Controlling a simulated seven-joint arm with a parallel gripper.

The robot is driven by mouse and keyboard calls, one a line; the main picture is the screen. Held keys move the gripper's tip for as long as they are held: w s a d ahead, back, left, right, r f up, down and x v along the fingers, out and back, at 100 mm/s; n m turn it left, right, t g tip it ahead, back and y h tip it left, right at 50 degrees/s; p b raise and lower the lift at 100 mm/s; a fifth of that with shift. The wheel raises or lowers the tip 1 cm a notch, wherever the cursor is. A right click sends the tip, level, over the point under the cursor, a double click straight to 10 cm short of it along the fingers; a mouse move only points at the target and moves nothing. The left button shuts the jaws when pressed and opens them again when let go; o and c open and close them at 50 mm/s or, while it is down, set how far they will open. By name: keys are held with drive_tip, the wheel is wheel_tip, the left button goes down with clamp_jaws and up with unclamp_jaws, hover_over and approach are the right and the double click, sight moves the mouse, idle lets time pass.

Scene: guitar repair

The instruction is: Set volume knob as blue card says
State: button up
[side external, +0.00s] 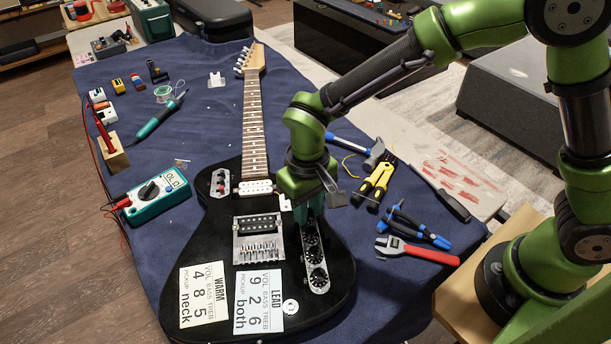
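A black guitar (215,250) lies on the blue cloth. Its metal control plate (320,290) carries a row of black knobs; the lower ones (318,278) show clearly, and I cannot tell which is volume. My gripper (311,213) points down over the plate's upper end; its fingertips are partly hidden, and contact with a knob cannot be told. Two cards lie on the body, both looking white: the WARM card (204,294) reads VOL 4, BASS 8, TREB 5, pickup neck; the LEAD card (259,301) reads VOL 9, BASS 2, TREB 6, pickup both. No card looks blue.
Right of the guitar lie a hammer (372,152), yellow-handled pliers (376,184), blue pliers (420,228) and a red-handled tool (418,251). A teal multimeter (155,195) and a soldering iron (160,117) lie left. The guitar neck (255,120) extends toward the back.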

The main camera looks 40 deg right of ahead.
drive_tip(key=shift+c, duration=0.6)
drive_tip(key=m, duration=1.2)
drive_tip(key=o, duration=0.5)
